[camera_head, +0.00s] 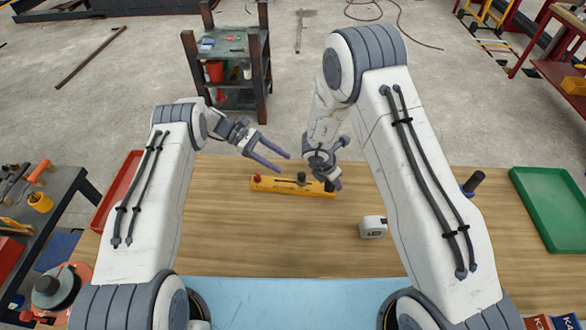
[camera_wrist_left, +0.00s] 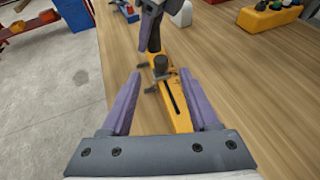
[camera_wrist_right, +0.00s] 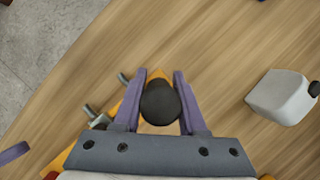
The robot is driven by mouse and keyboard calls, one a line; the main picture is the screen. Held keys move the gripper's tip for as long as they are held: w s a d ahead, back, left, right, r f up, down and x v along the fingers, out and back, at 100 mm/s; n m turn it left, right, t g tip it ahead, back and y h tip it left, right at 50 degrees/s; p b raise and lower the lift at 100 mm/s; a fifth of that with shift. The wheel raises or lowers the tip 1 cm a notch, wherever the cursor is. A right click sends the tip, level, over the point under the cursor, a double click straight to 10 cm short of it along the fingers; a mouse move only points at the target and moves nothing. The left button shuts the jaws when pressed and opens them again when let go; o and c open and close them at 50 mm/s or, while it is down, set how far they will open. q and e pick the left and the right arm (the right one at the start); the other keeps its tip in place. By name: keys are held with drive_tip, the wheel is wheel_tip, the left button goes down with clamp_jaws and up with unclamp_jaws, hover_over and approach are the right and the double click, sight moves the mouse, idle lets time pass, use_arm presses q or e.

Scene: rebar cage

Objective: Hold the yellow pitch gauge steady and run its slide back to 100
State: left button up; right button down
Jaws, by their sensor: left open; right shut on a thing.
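The yellow pitch gauge (camera_head: 283,187) lies on the wooden table, with a red knob (camera_head: 257,178) at its left end and a dark knob (camera_head: 301,177) near its middle. In the left wrist view the gauge (camera_wrist_left: 180,112) shows a dark slot and small grey prongs at one side. My right gripper (camera_head: 333,182) is at the gauge's right end, shut on a black upright handle (camera_wrist_right: 160,103). My left gripper (camera_head: 284,165) is open and empty, above and behind the gauge. In its wrist view the dark knob (camera_wrist_left: 161,65) shows between the fingertips, farther off. No scale marks are readable.
A red tray (camera_head: 117,190) is at the left edge and a green tray (camera_head: 552,207) at the right. A blue mat (camera_head: 290,300) covers the front. Bare wood surrounds the gauge.

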sight(300, 174)
use_arm(q)
drive_tip(key=shift+v, duration=1.7)
drive_tip(key=s+n+t+h, duration=0.1)
drive_tip(key=t, duration=0.1)
drive_tip(key=s+n+t, duration=0.1)
drive_tip(key=n+t, duration=0.1)
drive_tip(key=shift+r+h, duration=0.25)
drive_tip(key=shift+h, duration=0.15)
drive_tip(key=shift+s+a+f+n+t+y, duration=0.15)
drive_tip(key=shift+s+n+t+y, duration=0.05)
drive_tip(key=shift+s+n+t, duration=0.65)
drive_tip(key=shift+s+a+f+n+t+y, duration=0.1)
drive_tip(key=shift+s+a+n+t+y, duration=0.1)
drive_tip(key=shift+s+n+t, duration=0.6)
drive_tip(key=shift+g, duration=0.25)
drive_tip(key=x, duration=1.2)
drive_tip(key=shift+s, duration=0.15)
drive_tip(key=shift+c, duration=0.3)
